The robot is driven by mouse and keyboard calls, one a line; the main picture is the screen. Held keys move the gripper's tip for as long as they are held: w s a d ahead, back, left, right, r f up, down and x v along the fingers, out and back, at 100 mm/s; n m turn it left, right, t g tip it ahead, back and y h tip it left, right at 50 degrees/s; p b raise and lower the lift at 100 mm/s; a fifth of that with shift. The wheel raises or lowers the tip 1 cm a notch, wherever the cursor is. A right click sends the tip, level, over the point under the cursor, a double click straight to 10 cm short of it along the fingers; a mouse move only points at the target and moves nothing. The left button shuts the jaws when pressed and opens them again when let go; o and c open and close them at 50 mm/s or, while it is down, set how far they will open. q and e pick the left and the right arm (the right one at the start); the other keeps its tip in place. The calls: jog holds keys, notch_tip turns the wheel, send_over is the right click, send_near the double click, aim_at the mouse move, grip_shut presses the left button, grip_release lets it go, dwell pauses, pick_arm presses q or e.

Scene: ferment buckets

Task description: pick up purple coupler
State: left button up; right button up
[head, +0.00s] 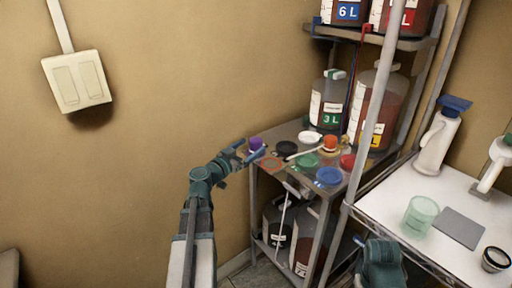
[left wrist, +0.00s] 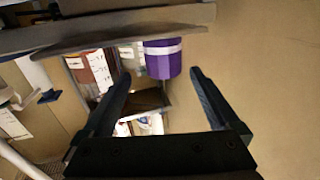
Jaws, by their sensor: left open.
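The purple coupler (head: 256,143) stands at the left end of the rack's middle shelf (head: 283,182) in the head view. In the left wrist view it shows as a purple cylinder with a pale band (left wrist: 163,62), just beyond the fingertips and in line with the gap between them. My left gripper (head: 249,154) is open and empty, with its fingers at the coupler's near side. In the left wrist view the two dark fingers (left wrist: 159,75) stand apart. I cannot tell whether either finger touches the coupler. My right gripper's fingers are not in view.
On the shelf are coloured lids, including a black (head: 287,147), a green (head: 307,160) and a blue one (head: 328,176), plus an orange piece (head: 330,143). Labelled jugs (head: 328,104) stand behind. A rack post (head: 362,130) rises on the right. The wall (head: 180,100) bounds the left.

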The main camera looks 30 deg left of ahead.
aim_at(257, 139)
pick_arm(q)
jog(key=w, duration=0.5)
jog(key=shift+w+f, duration=0.1)
grip_shut()
dwell(0.3)
jog(key=shift+r, duration=0.2)
